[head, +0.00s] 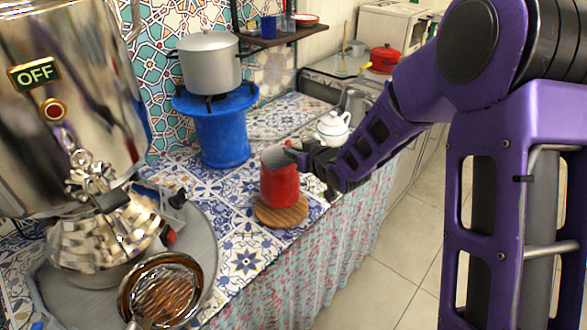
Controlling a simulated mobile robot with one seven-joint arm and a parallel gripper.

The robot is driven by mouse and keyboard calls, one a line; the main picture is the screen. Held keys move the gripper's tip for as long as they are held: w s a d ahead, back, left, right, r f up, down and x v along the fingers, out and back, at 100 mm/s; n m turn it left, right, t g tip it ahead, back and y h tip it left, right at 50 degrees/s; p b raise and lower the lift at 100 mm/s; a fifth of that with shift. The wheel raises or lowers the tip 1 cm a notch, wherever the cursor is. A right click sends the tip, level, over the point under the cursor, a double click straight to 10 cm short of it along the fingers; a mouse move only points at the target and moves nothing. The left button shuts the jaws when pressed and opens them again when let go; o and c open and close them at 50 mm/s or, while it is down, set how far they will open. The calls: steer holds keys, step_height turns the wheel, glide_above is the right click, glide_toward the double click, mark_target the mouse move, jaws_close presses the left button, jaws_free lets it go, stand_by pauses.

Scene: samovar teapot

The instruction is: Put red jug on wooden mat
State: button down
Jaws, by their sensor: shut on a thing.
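The red jug (280,188) is upright over the round wooden mat (267,217) near the counter's front edge. Its base overlaps the mat in the picture and looks to be on it, though I cannot tell whether a small gap remains. My gripper (291,154) reaches in from the right at the jug's upper part and is shut on it. The dark fingers hide part of the jug's top, and its handle is not clear.
A large metal samovar (75,100) stands at the left on a grey tray (205,235) with a strainer (160,290). A blue stove (221,130) bears a grey pot (209,62) behind. A white teapot (333,127) stands behind my gripper. Patterned tiles in front of the samovar are clear.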

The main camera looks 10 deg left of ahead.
steer(key=shift+f+b, duration=0.35)
steer(key=shift+f, duration=1.5)
steer(key=shift+r, duration=0.1)
steer(key=c, duration=1.4)
jaws_free()
steer(key=shift+f, duration=0.3)
steer(key=o, duration=0.5)
steer(key=shift+r, duration=0.1)
steer(key=shift+r, duration=0.1)
steer(key=shift+s+d+r, duration=0.1)
steer(key=shift+s+d, duration=0.05)
steer(key=shift+d, duration=0.05)
steer(key=p+v, duration=0.1)
steer(key=v, duration=1)
steer(key=shift+s, duration=0.25)
